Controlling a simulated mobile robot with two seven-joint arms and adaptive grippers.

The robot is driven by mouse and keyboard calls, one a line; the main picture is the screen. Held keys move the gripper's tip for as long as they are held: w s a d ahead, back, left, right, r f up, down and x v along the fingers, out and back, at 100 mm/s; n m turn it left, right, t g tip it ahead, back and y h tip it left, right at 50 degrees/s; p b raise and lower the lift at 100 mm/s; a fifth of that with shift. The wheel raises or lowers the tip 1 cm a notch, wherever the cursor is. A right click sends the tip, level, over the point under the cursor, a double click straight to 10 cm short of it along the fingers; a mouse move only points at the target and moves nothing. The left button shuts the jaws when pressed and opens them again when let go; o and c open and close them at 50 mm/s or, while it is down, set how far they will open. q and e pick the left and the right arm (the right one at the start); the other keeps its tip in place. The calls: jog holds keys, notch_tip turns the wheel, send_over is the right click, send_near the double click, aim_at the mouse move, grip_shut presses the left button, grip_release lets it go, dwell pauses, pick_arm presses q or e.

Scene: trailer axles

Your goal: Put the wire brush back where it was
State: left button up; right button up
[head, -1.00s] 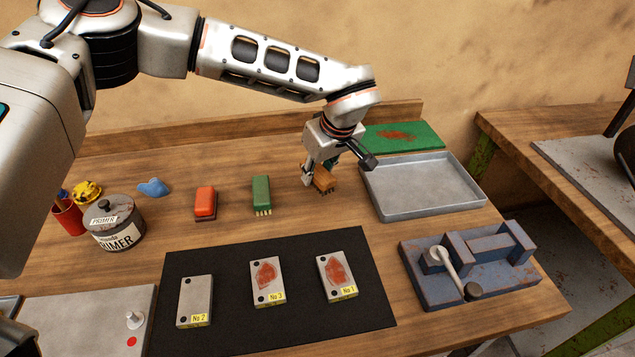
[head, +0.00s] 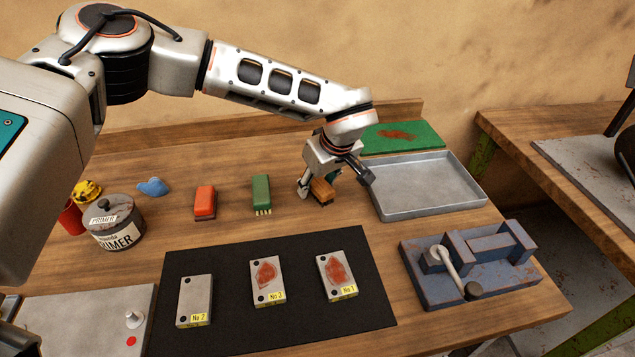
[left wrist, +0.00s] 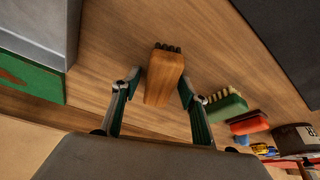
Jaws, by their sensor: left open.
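The wire brush, a brown wooden block (head: 321,191) with dark bristles, is on the table between the green brush and the metal tray. In the left wrist view the wooden brush (left wrist: 164,78) lies between my two fingers, with gaps on both sides. My left gripper (head: 318,188) is open around it, and it also shows in the left wrist view (left wrist: 160,86). The brush's bristle end points away from the gripper in that view.
A metal tray (head: 425,205) and a green pad (head: 400,148) are to the right. A black mat (head: 230,310) with several plates, a primer tin (head: 116,226) and a blue vise (head: 470,285) are nearer.

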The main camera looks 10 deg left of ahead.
pick_arm(q)
jog(key=shift+r, duration=0.15)
jog(key=v, duration=1.2)
jog(key=shift+s+d, duration=0.1)
